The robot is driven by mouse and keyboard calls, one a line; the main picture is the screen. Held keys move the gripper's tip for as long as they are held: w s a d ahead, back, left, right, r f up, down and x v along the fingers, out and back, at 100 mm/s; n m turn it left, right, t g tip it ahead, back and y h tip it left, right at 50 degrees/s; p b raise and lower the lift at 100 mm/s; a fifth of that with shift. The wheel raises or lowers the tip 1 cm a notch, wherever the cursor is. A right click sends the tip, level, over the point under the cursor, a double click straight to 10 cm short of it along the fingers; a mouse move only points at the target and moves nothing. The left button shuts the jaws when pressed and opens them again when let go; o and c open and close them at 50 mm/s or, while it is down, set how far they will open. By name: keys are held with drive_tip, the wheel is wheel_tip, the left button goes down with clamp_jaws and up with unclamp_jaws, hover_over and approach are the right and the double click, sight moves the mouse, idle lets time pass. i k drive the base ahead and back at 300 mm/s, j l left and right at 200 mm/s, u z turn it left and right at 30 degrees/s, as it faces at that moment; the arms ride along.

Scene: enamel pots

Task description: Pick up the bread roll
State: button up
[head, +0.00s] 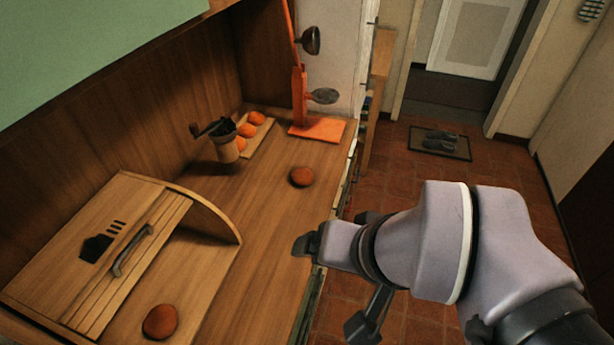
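Two round, reddish-brown rolls lie on the wooden counter in the head view. One bread roll (302,177) sits alone near the middle of the counter, towards the right edge. A second, similar roll (160,322) lies at the lower left, in front of the bread box. I cannot tell which one the task names. My gripper (333,287) is at the counter's right edge, below and to the right of the middle roll and apart from both. Its two fingers are spread wide, with nothing seen between them.
A wooden bread box (140,205) with a handle fills the left of the counter. Behind stand a grinder (226,145), several oranges on a board (262,138) and an orange stand (318,127). The counter around the middle roll is clear. Tiled floor lies to the right.

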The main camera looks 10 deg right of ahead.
sight(302, 178)
drive_tip(key=i+l+u, duration=0.65)
drive_tip(key=l, duration=0.15)
drive_tip(key=i+l+u, duration=0.2)
drive_tip(key=l, duration=0.15)
drive_tip(key=i+l+u, duration=0.2)
drive_tip(key=l, duration=0.15)
drive_tip(key=l+u, duration=0.25)
drive_tip(key=i+l+u, duration=0.2)
drive_tip(key=l, duration=0.35)
